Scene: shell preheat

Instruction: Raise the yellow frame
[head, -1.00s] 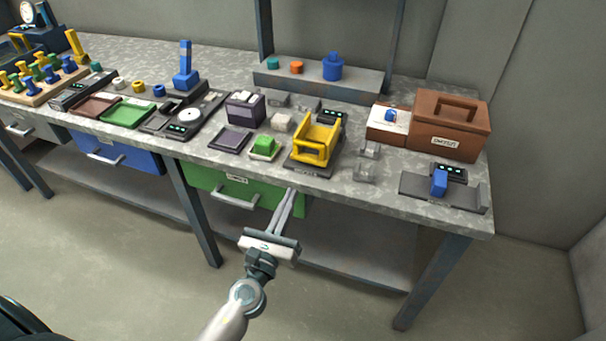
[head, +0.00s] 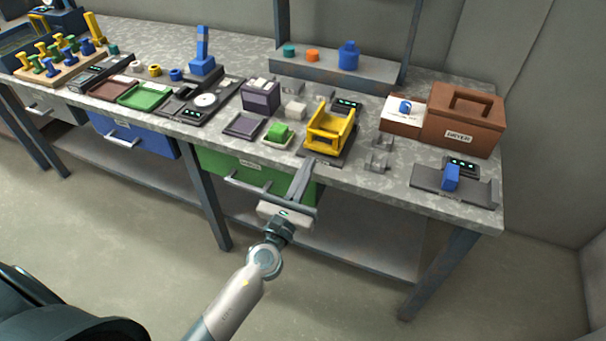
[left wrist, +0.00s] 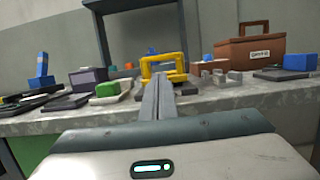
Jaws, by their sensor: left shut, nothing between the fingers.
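In the left wrist view the closed fingers (left wrist: 158,80) point at the frame's lower part. I cannot tell whether they touch it. My right gripper is not in view.
A green block (head: 279,132) on a tray and a dark purple box (head: 261,96) stand left of the frame. Grey brackets (head: 379,155) and a brown dryer box (head: 465,120) stand to the right. A green drawer (head: 215,163) with a handle is below the bench edge.

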